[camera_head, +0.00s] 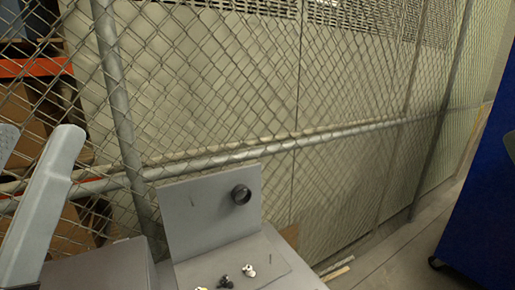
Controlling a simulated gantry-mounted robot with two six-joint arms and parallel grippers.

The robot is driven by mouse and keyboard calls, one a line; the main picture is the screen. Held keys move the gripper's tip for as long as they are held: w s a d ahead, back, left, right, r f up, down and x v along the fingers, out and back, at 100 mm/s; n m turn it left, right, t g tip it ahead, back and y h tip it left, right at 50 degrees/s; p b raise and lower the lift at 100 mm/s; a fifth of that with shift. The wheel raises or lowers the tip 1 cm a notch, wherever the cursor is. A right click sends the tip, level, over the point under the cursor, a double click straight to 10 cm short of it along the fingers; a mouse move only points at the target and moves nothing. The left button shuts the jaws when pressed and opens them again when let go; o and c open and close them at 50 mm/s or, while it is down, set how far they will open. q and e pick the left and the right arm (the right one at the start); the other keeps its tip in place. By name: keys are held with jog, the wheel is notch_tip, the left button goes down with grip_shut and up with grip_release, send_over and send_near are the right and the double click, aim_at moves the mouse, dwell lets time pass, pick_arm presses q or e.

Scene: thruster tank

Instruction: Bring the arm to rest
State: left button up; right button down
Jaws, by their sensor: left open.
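My left gripper (38,137) comes in at the left edge, with its pale grey fingers pointing up. The fingers stand apart with nothing between them, and one is partly cut off by the picture edge. It is left of a grey upright plate (205,225) that has a dark ring or short tube (241,194) on its face. The gripper looks clear of the plate.
Small black and pale parts (226,281) lie on the flat grey base (268,268) before the plate. A chain-link fence (280,95) with metal posts stands behind. Orange-beamed shelving (35,67) is at left. A blue cabinet (490,200) stands at right, with floor between.

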notch_tip(320, 180, up, 37)
jog(key=p, duration=3.5)
